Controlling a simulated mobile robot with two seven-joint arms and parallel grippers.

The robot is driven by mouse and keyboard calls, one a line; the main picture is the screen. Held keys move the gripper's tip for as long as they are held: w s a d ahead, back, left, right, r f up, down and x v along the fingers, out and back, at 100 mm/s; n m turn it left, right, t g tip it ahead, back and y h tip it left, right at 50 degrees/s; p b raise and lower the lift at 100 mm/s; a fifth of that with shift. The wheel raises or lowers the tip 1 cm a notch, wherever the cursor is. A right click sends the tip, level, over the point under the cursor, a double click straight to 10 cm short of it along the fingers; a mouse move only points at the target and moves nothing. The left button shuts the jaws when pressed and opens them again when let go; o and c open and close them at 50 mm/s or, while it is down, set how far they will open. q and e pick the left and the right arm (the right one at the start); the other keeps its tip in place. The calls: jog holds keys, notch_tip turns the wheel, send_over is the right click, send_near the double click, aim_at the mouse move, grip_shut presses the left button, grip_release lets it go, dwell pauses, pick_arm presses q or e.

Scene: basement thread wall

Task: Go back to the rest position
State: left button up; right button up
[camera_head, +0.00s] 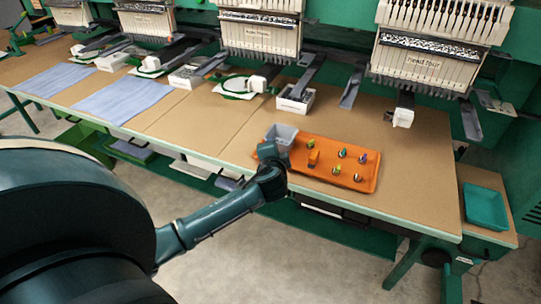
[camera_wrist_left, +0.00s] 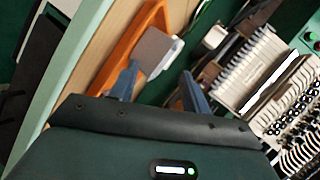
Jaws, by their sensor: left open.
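I cannot tell whether a finger touches the bin. My right gripper is in neither view.
Embroidery machine heads (camera_head: 430,55) line the back of the table. A teal bin (camera_head: 486,208) sits at the right. The table right of the tray is clear.

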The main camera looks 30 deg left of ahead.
pick_arm(q)
jog(key=shift+s+d, duration=0.1)
dwell(0.5)
jog(key=s+d+f+n+g+h, duration=0.1)
jog(key=s+d+n+g+h, duration=0.2)
jog(key=s, duration=0.7)
jog(key=s+d+f+n+g+h, duration=0.1)
jog(key=s+d+g+h, duration=0.1)
jog(key=s+d, duration=0.6)
jog(key=s+d+f+n+g+h, duration=0.1)
jog(key=s+d+n+g+h, duration=0.15)
jog(key=s, duration=0.95)
jog(key=w+d+f+m+t+h, duration=0.1)
jog(key=w+d+f+t+h, duration=0.2)
jog(key=w+d+f+t, duration=0.2)
jog(key=shift+w+d+f+t, duration=0.4)
jog(key=shift+f+t, duration=0.35)
jog(key=shift+f, duration=0.7)
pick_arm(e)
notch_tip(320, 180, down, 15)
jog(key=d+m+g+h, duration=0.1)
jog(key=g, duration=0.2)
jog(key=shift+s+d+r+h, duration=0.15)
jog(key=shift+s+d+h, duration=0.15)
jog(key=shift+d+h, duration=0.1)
